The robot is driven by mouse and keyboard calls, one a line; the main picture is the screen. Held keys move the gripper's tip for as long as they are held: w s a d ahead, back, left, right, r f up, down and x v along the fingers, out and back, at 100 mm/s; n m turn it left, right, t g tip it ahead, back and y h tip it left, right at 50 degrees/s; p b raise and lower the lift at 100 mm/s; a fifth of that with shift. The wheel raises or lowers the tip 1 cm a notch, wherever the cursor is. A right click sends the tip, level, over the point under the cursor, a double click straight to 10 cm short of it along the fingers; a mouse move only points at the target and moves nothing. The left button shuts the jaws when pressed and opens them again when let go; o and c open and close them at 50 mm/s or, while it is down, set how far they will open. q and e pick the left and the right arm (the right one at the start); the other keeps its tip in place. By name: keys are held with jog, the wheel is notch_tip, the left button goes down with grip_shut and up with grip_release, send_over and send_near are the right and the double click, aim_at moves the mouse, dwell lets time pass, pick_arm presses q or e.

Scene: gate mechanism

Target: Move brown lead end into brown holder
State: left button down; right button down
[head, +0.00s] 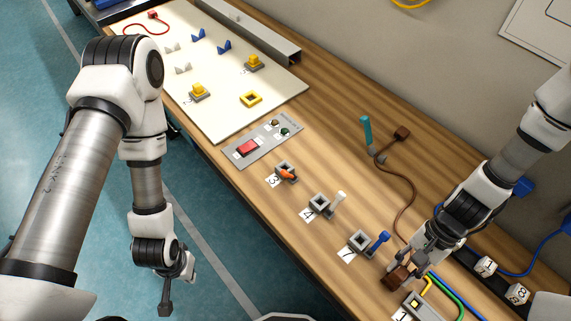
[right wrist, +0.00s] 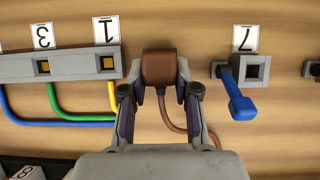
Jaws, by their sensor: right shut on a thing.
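The brown lead end (head: 397,278) is a small brown block at the front of the wooden table. My right gripper (head: 406,272) is shut on it. In the right wrist view the brown lead end (right wrist: 159,68) sits between the two fingers, with its brown cable (right wrist: 172,115) curving away below. It is between the grey strip (right wrist: 60,66) labelled 3 and 1 and the grey socket (right wrist: 253,70) labelled 7. No holder that is itself brown shows. My left gripper (head: 172,287) hangs over the floor beside the table, apart from the brown lead; its jaw opening is unclear.
Another brown block (head: 402,133) ends the cable's far side, near a teal handle (head: 366,132). Blue, green and yellow cables run at the strip. A blue lever (right wrist: 238,100) stands at socket 7. A control panel (head: 262,146) with a red switch lies further back.

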jog(key=shift+f, duration=0.3)
dwell(0.6)
jog(key=c, duration=0.7)
grip_release()
jog(key=shift+c, duration=0.2)
jog(key=v, duration=1.2)
